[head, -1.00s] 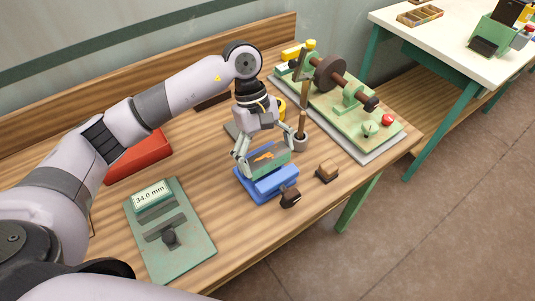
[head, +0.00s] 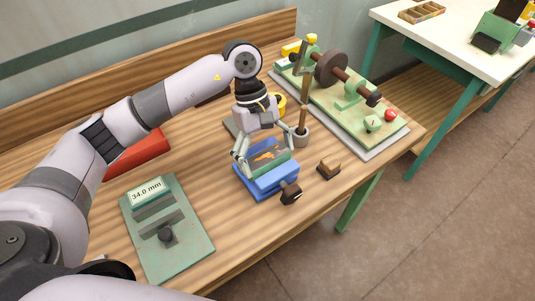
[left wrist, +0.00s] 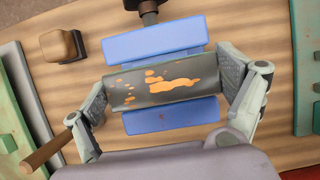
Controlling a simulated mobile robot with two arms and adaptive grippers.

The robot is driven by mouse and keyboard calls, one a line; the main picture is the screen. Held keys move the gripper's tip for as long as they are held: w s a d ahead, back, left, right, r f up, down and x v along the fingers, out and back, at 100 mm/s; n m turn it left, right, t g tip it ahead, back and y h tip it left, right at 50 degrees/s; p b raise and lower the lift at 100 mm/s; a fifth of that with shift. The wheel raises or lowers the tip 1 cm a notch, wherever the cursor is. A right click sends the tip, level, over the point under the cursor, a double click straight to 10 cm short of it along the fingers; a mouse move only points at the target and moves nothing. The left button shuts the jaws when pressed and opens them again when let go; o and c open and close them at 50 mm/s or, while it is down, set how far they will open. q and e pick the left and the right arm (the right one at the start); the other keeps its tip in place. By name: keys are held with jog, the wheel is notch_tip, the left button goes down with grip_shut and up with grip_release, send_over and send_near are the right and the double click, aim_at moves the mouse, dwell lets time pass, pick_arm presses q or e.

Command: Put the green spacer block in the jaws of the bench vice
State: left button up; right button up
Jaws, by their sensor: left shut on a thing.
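The green spacer block (head: 270,164) is a grey-green bar with orange patches on top. My left gripper (head: 264,157) is shut on its two ends, as the left wrist view shows, with the block (left wrist: 135,98) lengthwise between the fingers. The blue bench vice (head: 267,193) stands on the bench directly below, its dark screw handle toward the front. In the left wrist view the vice (left wrist: 153,40) shows blue parts on both long sides of the block. How deep the block sits between the jaws is hard to tell. My right gripper is not in view.
A small brown-topped block (head: 328,170) lies right of the vice. A green machine (head: 350,95) fills the back right.

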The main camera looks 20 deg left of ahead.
pick_arm(q)
jog(key=shift+f, duration=0.15)
jog(key=o, duration=1.4)
jog(key=v, duration=1.2)
